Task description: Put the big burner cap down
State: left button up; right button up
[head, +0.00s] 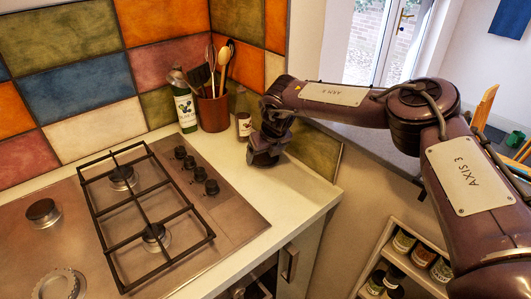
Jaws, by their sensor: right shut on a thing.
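My right gripper (262,157) reaches in from the right and points down over the light counter, just right of the hob and in front of the small jar. It is shut on a dark thing, taken to be the big burner cap; its outline merges with the dark fingers, and I cannot tell whether it touches the counter. The steel hob (215,232) is at the left. Its large front-left burner (58,284) shows a bare toothed ring with no cap. My left gripper is out of view.
A capped burner (42,211) sits behind the bare one. A black pan grate (128,202) covers two burners, with knobs (211,187) beside it. A bottle (184,106), utensil pot (212,112) and small jar (244,124) stand behind. The counter's front-right corner (312,195) is clear.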

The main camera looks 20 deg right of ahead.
jog(key=o, duration=0.9)
jog(key=shift+o, duration=0.2)
jog(key=shift+r, duration=0.15)
jog(key=b+v, duration=0.1)
jog(key=v, duration=1.1)
